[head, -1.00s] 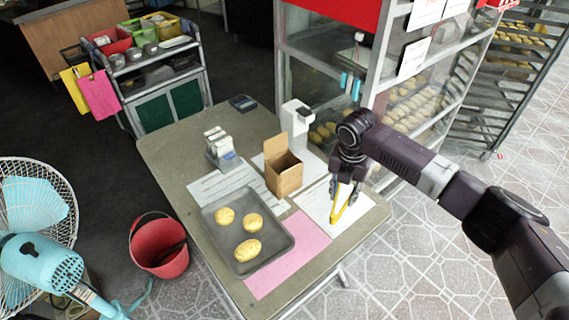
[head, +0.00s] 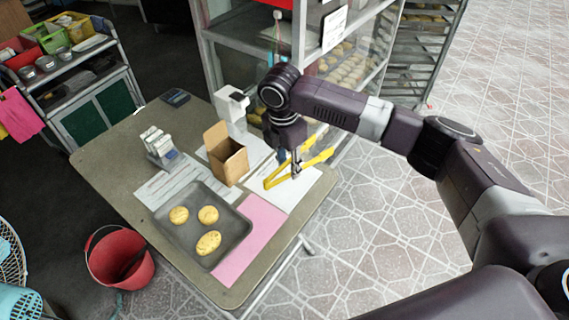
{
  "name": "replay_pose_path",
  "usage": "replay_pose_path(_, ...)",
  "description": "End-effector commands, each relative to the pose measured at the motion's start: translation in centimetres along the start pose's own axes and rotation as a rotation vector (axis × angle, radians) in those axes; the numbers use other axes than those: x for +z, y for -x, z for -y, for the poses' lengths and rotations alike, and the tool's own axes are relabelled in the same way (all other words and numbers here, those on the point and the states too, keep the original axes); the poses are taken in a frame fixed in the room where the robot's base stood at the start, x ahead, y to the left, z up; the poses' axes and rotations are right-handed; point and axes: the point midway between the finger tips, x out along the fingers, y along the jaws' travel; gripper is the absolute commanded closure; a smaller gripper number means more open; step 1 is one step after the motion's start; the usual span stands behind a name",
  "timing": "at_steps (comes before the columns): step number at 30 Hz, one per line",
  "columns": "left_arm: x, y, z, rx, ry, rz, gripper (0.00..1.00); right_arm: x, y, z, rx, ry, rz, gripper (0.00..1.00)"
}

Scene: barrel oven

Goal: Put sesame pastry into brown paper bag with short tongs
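Three golden pastries lie apart on a dark grey tray (head: 232,226): a left one (head: 179,215), a right one (head: 208,214) and a larger, longer front one (head: 208,242). Sesame is too small to make out. The brown paper bag (head: 232,167) stands upright and open-topped behind the tray. My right gripper (head: 295,168) is right of the bag, over a white sheet, shut on the short yellow tongs (head: 274,181). The tongs slant across the fingers, their arms spread apart, seemingly just above the sheet. My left gripper is out of view.
A white device (head: 232,108) stands behind the bag. A small holder with white packets (head: 160,147) stands left of it. A pink sheet (head: 252,236) lies right of the tray. A glass display case (head: 300,60) rises behind the table. A red bucket (head: 120,258) stands left.

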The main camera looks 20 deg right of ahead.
Motion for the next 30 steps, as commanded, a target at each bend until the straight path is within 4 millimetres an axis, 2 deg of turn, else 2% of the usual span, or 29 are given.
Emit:
replay_pose_path(6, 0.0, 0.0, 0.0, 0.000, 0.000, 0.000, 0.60, -1.3, 3.1, 2.7, -0.039, -0.405, 0.001, 0.74)
replay_pose_path(15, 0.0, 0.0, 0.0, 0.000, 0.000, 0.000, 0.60, -2.9, 6.7, 7.5, -0.096, -0.966, 0.000, 0.74)
replay_pose_path(24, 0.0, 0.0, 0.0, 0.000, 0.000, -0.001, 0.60, -4.1, 9.6, 13.3, -0.151, -1.523, -0.001, 0.74)
replay_pose_path(30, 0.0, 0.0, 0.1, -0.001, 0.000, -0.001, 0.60, -4.6, 10.9, 16.8, -0.183, -1.823, 0.000, 0.74)
